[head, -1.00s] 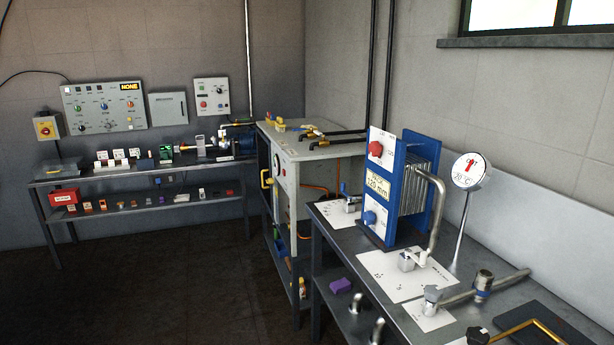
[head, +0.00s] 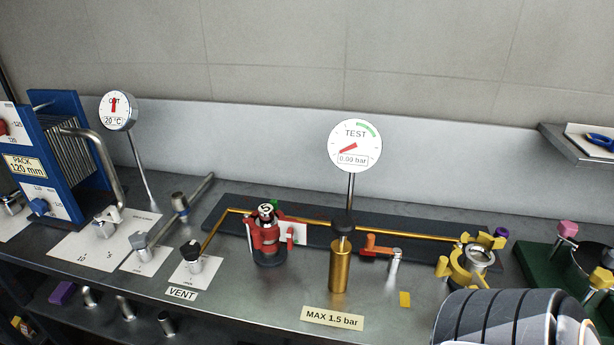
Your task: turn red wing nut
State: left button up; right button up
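A red clamp-like fitting (head: 264,242) with a black-and-white top stands on the dark strip at the middle of the bench. A small red part (head: 291,235) sticks out at its right side, in front of a white card. It may be the red wing nut, but it is too small to tell. A yellow clamp (head: 462,272) with yellow wing-shaped parts (head: 489,240) sits around a metal port further right. Neither of my grippers is in view. A grey and black ribbed arm link, mine, covers the bottom right corner.
A TEST gauge (head: 355,146) reading 0.00 bar stands behind a brass cylinder (head: 339,265). An orange-handled valve (head: 382,250) is right of it. A brass pipe (head: 330,223) runs along the strip. The blue plate pack (head: 75,150) is at left, a green tray (head: 540,262) at right.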

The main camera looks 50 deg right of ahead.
aim_at(290, 235)
jog(key=z, duration=1.3)
